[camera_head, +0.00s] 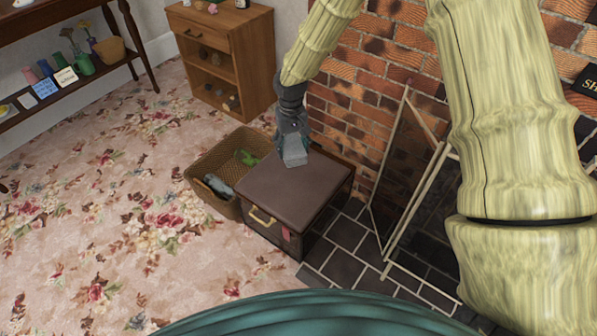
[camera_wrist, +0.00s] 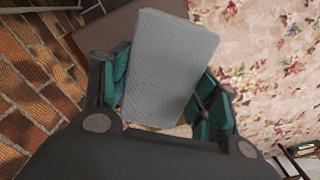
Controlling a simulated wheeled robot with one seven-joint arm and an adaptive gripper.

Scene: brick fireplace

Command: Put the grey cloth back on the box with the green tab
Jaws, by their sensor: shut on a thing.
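The grey cloth (camera_head: 294,158) is a small, flat, folded rectangle. My gripper (camera_head: 291,138) points down and is shut on it, over the far part of a brown box (camera_head: 290,187). In the wrist view the cloth (camera_wrist: 168,60) sits between the two teal fingers of my gripper (camera_wrist: 162,100), and the box lid (camera_wrist: 112,30) shows beyond it. I cannot tell whether the cloth touches the lid. The box has a yellow handle on its front and a small reddish tab (camera_head: 286,234) near its front right corner. I see no green tab.
A wicker basket (camera_head: 208,195) holding a green thing and a greyish thing stands against the box's left side. A fireplace screen (camera_head: 410,180) and brick wall are to the right. A wooden cabinet (camera_head: 225,55) stands behind. The floral carpet at left is clear.

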